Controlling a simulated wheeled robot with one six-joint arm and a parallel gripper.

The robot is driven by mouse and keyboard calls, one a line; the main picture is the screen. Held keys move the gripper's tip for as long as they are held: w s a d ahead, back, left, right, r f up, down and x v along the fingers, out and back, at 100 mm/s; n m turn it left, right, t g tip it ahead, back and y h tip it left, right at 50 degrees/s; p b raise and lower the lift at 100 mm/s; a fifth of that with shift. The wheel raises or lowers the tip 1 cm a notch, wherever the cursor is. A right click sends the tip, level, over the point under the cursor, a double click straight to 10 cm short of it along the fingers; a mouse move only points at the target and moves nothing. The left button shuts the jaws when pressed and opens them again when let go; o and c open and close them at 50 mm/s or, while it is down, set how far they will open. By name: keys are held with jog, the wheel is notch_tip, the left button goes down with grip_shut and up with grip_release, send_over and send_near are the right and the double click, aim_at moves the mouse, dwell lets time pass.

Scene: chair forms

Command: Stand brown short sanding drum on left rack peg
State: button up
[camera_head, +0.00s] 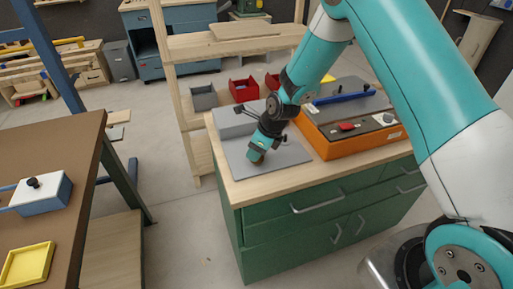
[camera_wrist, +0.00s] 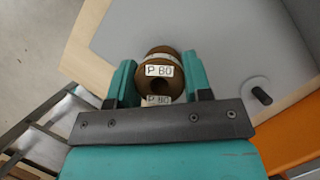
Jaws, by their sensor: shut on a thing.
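The brown short sanding drum (camera_wrist: 151,57) has a pale band and white "P 80" labels. My gripper (camera_wrist: 158,76) is shut on it, with a teal finger on each side. In the head view, my gripper (camera_head: 262,148) points down over the grey mat (camera_head: 290,160) on the green cabinet. The drum (camera_head: 256,157) shows as a small brown patch at its tip. I cannot tell whether the drum touches the mat. A dark peg (camera_wrist: 262,96) on a pale round base stands to the right of the drum in the wrist view. I cannot tell whether it is the left rack peg.
An orange case (camera_head: 340,141) stands right of the mat. A grey block (camera_head: 236,117) lies behind my gripper. Grey (camera_head: 204,97) and red (camera_head: 243,89) bins stand farther back. A brown table (camera_head: 50,150) is at the left, with floor between it and the cabinet.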

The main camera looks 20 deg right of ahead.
jog(key=shift+f, duration=0.25)
jog(key=o, duration=1.5)
jog(key=shift+r, duration=0.15)
notch_tip(320, 180, up, 7)
jog(key=p, duration=0.6)
